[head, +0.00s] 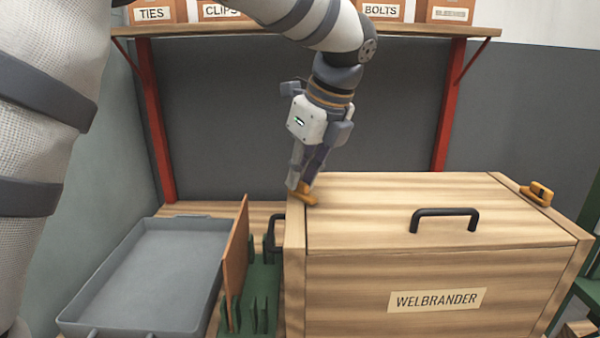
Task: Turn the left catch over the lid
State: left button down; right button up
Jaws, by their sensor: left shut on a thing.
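The wooden box, labelled WELBRANDER, stands at the right with its lid (380,205) down. A black handle (445,218) is on the lid. The left catch (306,195) is an orange piece at the lid's left edge, partly hidden by the fingers. My left gripper (300,184) comes down on it from above and is shut on it. Whether the catch lies over the lid or along the box wall is hard to tell. A second orange catch (537,193) sits at the box's right edge. My right gripper is out of view.
A grey tray (150,270) lies left of the box. A brown board (237,262) stands in a green slotted rack (262,295) between them. Behind is a shelf (415,30) on red posts, carrying labelled bins. The lid's middle is clear apart from its handle.

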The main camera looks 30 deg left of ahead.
pick_arm(q)
jog(key=shift+n, duration=0.5)
jog(key=n, duration=0.1)
jog(key=n+g, duration=0.1)
jog(key=n, duration=0.1)
jog(key=shift+w+g, duration=0.25)
jog(key=shift+g, duration=0.05)
jog(key=shift+w+n+g+b, duration=0.15)
jog(key=shift+n+g+b, duration=0.55)
jog(key=shift+n, duration=1.6)
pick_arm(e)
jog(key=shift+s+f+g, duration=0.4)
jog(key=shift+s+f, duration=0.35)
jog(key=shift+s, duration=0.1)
pick_arm(q)
jog(key=shift+n+h, duration=0.3)
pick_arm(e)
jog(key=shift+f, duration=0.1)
pick_arm(q)
jog(key=c, duration=1.7)
grip_release()
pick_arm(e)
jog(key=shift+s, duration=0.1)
